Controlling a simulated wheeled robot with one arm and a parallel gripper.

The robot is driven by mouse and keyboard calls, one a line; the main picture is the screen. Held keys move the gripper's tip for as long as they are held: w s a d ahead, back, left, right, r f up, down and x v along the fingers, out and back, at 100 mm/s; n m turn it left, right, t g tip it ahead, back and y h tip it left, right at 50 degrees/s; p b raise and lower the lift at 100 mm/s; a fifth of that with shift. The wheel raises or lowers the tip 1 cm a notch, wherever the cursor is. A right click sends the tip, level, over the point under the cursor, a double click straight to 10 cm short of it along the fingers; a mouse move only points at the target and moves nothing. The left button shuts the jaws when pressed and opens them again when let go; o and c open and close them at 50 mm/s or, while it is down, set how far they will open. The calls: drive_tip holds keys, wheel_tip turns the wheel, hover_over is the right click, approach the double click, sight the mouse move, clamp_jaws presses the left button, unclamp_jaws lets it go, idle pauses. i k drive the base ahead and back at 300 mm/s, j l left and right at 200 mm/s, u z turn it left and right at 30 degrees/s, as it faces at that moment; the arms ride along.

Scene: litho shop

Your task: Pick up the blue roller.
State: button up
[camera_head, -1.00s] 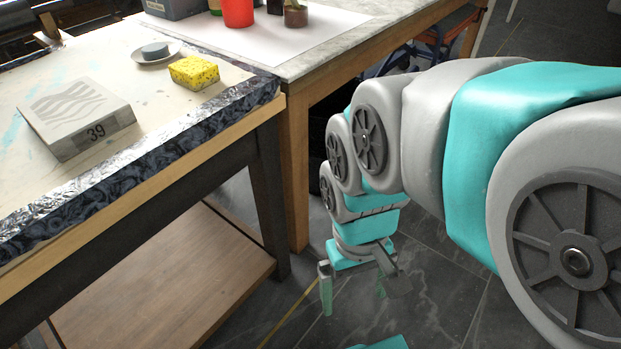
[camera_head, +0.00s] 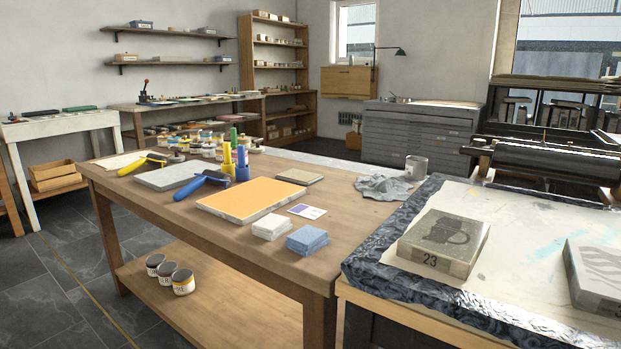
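The blue roller (camera_head: 188,190) lies on the wooden work table (camera_head: 262,258), left of the middle of the picture. Its blue handle points toward the lower left and its dark roller head is at the upper right. It lies between a grey slab (camera_head: 170,177) and an orange-topped slab (camera_head: 251,201), and I cannot tell if it touches the grey one. A yellow-handled roller (camera_head: 141,164) lies further back to the left. My gripper is not in view now.
Blue and yellow bottles (camera_head: 227,158) stand just behind the blue roller. Cans (camera_head: 182,282) stand on the lower shelf. A press bed with stone 23 (camera_head: 442,244) is at right. Floor is clear at left.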

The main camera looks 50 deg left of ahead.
sight(189, 188)
drive_tip(key=u, duration=2.45)
drive_tip(key=z, duration=0.4)
drive_tip(key=i+j+z, duration=0.4)
drive_tip(key=j, duration=0.2)
drive_tip(key=j+z, duration=0.2)
drive_tip(key=j, duration=0.15)
drive_tip(key=i+j+z, duration=0.2)
drive_tip(key=j, duration=0.15)
drive_tip(key=k, duration=0.1)
